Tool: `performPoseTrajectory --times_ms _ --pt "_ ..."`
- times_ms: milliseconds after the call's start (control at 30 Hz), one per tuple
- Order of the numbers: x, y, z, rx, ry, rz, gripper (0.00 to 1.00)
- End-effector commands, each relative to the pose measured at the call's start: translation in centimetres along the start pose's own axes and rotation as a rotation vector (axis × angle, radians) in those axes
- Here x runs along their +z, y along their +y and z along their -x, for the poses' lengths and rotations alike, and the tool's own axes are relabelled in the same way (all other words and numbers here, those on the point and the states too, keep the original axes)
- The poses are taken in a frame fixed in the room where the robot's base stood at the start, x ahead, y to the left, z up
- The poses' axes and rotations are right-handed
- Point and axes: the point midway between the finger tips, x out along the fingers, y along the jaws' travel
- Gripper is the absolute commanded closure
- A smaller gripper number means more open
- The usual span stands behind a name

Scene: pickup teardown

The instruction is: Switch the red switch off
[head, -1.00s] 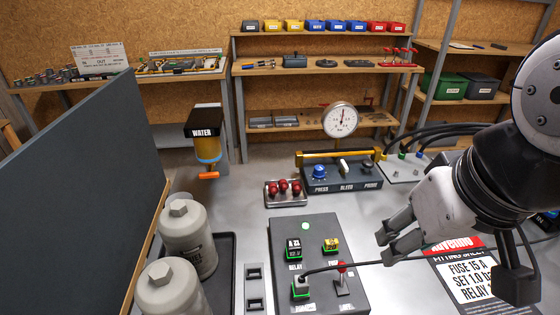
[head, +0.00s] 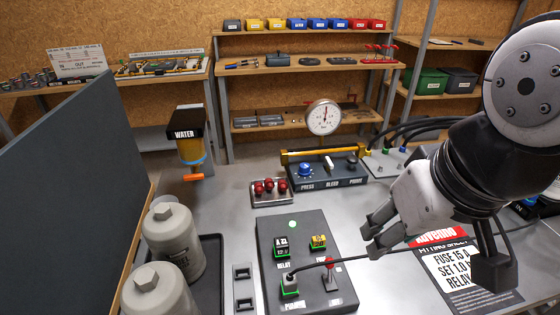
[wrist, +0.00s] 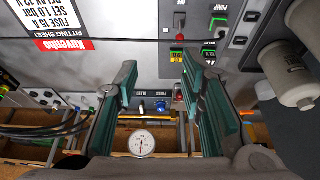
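The red switch (head: 329,263) is a lever with a red knob on a dark control panel (head: 313,238), at its near right. The lever appears to stand up from its base. It also shows in the wrist view (wrist: 180,37), beyond the gap between my fingers. My gripper (head: 374,234) is open and empty, above and to the right of the switch, apart from it. In the wrist view my gripper (wrist: 162,85) has its two green-padded fingers spread wide.
A relay (head: 282,247), a yellow fuse (head: 318,243) and a plug (head: 289,285) with a black cable sit on the panel beside the switch. The cable runs right, under my gripper. Grey canisters (head: 172,242) stand left. A gauge unit (head: 325,178) stands behind.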

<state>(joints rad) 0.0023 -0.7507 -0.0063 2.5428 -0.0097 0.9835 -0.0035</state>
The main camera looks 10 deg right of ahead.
Motion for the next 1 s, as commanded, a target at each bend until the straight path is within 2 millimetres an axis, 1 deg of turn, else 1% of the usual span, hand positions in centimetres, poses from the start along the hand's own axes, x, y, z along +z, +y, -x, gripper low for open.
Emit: performPoseTrajectory --times_ms 33,67,100,133,267,367,567,767,1000 --pt "0.0 0.0 0.0 0.000 -0.001 -0.001 0.78" --pt "-0.1 0.0 0.0 -0.001 -0.002 -0.002 0.85" --pt "-0.2 0.0 0.0 -0.002 -0.005 -0.004 0.94" --pt "-0.3 0.0 0.1 -0.004 -0.009 -0.008 1.00" --pt "-1.4 -0.1 0.1 -0.012 -0.039 -0.036 1.00" --pt "-2.7 -0.1 -0.1 -0.018 -0.077 -0.070 1.00" --pt "-5.5 -0.4 -1.2 -0.011 -0.158 -0.152 1.00" --pt "-8.0 -0.7 -3.3 0.022 -0.233 -0.231 1.00" --pt "-10.1 -1.3 -6.7 0.095 -0.311 -0.315 1.00"
